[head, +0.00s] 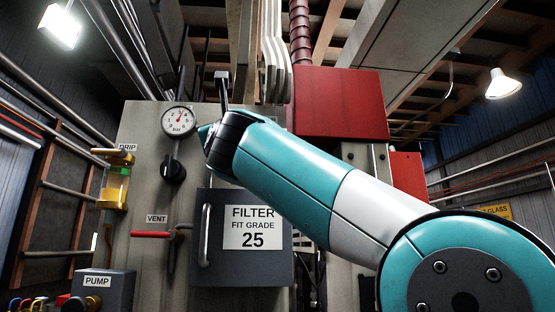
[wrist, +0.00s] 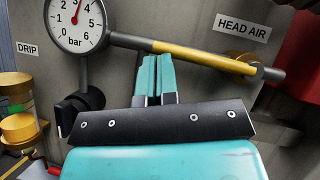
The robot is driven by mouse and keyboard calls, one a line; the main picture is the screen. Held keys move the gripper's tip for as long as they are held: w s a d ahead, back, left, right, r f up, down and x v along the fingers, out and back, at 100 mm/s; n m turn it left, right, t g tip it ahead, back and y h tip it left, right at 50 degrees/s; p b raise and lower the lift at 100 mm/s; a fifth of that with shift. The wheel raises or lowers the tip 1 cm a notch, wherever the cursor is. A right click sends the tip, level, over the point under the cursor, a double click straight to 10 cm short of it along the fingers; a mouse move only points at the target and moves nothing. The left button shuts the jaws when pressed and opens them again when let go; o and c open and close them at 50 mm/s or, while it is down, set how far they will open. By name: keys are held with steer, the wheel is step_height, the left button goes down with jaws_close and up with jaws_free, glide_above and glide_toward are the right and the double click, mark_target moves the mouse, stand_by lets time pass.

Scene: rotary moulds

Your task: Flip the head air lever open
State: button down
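The head air lever (wrist: 200,57) shows in the wrist view as a rod with a yellow middle and dark grey ends. It lies nearly level, sloping down to the right, under the HEAD AIR label (wrist: 242,28). My gripper (wrist: 157,57) has its two teal fingers close together, with nothing seen between them. The fingertips are just below the lever's left part in the picture; I cannot tell whether they touch it. In the head view my arm hides the fingers, and I cannot make out the lever clearly.
A pressure gauge (head: 179,121) and a black knob (head: 173,169) are on the panel left of my wrist. A yellow drip cup (head: 114,187), a red vent lever (head: 151,234) and the filter door (head: 212,270) are nearby. A red box (head: 340,105) stands behind my arm.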

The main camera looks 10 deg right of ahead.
steer(key=shift+s+r, duration=0.1)
steer(key=f+b, duration=0.1)
steer(key=b, duration=0.1)
steer(key=f+b, duration=0.4)
steer(key=shift+s+a+f, duration=0.1)
steer(key=shift+s+f, duration=0.1)
steer(key=shift+s, duration=0.2)
steer(key=a+b+v, duration=0.1)
steer(key=b+v, duration=0.6)
steer(key=v, duration=0.2)
steer(key=shift+s+a+r, duration=0.2)
steer(key=shift+s+a, duration=0.05)
steer(key=shift+a, duration=0.15)
